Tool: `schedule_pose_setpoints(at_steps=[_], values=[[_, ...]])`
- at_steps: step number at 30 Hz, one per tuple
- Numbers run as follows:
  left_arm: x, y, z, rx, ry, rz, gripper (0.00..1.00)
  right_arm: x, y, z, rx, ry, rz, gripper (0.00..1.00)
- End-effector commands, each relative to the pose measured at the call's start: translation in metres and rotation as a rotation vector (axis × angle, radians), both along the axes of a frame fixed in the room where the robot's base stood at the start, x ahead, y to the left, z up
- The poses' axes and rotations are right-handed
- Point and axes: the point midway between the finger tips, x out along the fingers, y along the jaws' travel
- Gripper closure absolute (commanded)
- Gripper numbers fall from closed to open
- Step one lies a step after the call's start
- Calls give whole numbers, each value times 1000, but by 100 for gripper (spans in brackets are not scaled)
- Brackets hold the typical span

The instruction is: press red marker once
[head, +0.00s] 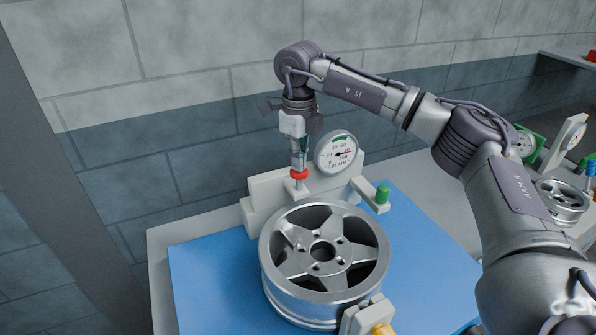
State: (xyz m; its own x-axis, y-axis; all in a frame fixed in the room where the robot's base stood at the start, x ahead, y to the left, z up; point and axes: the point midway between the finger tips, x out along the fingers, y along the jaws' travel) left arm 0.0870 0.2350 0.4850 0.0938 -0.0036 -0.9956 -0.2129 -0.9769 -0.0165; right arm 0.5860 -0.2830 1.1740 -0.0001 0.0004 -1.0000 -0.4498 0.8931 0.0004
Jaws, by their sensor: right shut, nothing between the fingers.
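The red marker (299,174) is a small red button on the white fixture behind the wheel. My right gripper (298,166) points straight down over it, shut and empty. Its fingertips are at or just above the red top; I cannot tell whether they touch. The fingers hide part of the marker's upper side. My left gripper is not in view.
A silver wheel (322,252) lies on a blue mat (205,285). A dial gauge (337,152) stands right of my gripper, with a green button (382,194) farther right. A yellow knob (383,329) is at the front. A second station stands at the right.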

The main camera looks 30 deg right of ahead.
Motion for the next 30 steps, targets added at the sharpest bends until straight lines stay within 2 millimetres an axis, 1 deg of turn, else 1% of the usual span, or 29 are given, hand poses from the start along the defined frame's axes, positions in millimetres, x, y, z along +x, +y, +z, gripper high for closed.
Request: schedule_pose_setpoints(at_steps=[1, 15, 25, 30], values=[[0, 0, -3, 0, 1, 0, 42, 0, 0, -4, 0, 0, 0, 100], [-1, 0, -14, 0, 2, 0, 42, 0, 0, -23, -1, 2, 0, 100], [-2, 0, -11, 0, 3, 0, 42, 0, 0, -20, -1, 2, 0, 100], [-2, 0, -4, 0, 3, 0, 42, 0, 0, -11, -1, 2, 0, 100]])
